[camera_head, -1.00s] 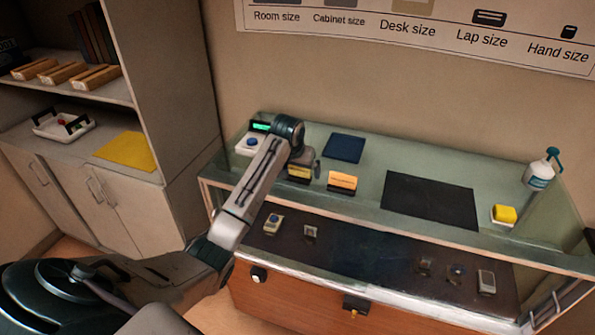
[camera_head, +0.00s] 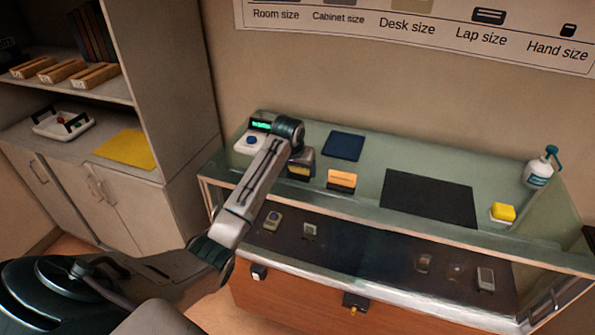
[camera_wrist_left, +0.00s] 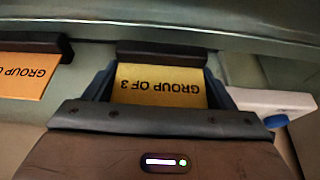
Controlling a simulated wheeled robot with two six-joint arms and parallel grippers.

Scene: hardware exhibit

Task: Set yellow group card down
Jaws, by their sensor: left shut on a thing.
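The yellow group card (camera_head: 299,172) is on the left part of the glass case top, low at the counter. In the left wrist view the card (camera_wrist_left: 160,92) reads "GROUP OF 3", upside down, with a dark holder along its far edge. My left gripper (camera_head: 303,158) is shut on it, with a finger at each side. I cannot tell whether its base touches the glass. An orange group card (camera_head: 342,181) in a dark holder stands just to the right, apart from it; it also shows in the left wrist view (camera_wrist_left: 28,75). My right gripper is out of view.
A white device with a blue button (camera_head: 249,142) sits left of the gripper. A dark blue mat (camera_head: 344,146) lies behind and a black mat (camera_head: 428,198) to the right. A yellow sponge (camera_head: 503,212) and a pump bottle (camera_head: 539,171) stand at the far right.

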